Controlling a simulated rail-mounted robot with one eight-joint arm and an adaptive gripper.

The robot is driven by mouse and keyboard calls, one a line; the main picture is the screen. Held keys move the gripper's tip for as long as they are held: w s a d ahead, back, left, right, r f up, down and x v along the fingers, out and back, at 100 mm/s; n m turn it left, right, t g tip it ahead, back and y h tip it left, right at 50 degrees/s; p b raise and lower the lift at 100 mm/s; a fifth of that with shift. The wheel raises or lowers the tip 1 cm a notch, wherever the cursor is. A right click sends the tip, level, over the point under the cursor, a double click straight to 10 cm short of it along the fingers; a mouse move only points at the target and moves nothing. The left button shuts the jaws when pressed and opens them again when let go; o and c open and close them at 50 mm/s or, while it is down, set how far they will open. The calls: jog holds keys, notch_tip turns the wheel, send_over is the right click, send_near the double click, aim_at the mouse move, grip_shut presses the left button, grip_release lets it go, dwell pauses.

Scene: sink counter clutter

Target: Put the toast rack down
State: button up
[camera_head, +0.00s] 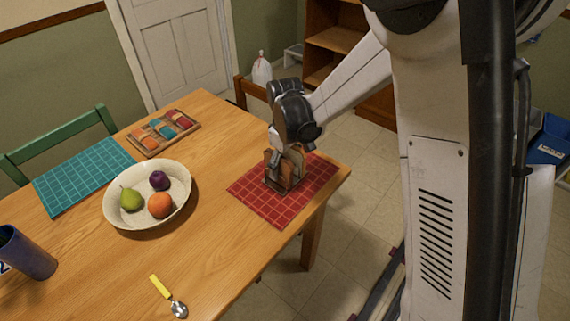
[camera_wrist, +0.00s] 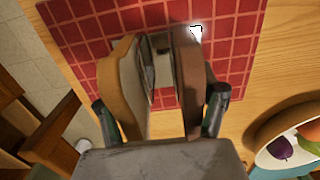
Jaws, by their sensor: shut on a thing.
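The toast rack (camera_head: 284,181) holds slices of toast (camera_head: 270,160) and is at the red checked placemat (camera_head: 247,187), near the right end of the table. My gripper (camera_head: 287,149) is above it, pointing down, with its fingers shut on the rack. In the wrist view, the two dark fingertips of my gripper (camera_wrist: 161,112) are on either side, with two brown slices of toast (camera_wrist: 121,80) between them and the red placemat (camera_wrist: 238,28) beyond. The rack's base is partly hidden, and I cannot tell whether it touches the mat.
A white bowl (camera_head: 119,215) with a pear, a plum and an orange stands left of the mat. The mat's front part is clear.

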jog(key=shift+f, duration=0.15)
jog(key=o, duration=1.4)
jog(key=shift+o, duration=0.2)
notch_tip(320, 180, up, 12)
jog(key=r+p, duration=0.1)
jog(key=s+d+r+m+t, duration=0.3)
jog(key=s+d+r+m, duration=0.1)
jog(key=s+d+r, duration=0.65)
jog(key=s+d+f+m+t, duration=0.1)
jog(key=s+d+m+t, duration=0.3)
jog(key=s, duration=0.9)
jog(key=d+m, duration=0.1)
jog(key=d, duration=0.2)
jog(key=shift+s+m, duration=0.3)
jog(key=shift+s, duration=0.1)
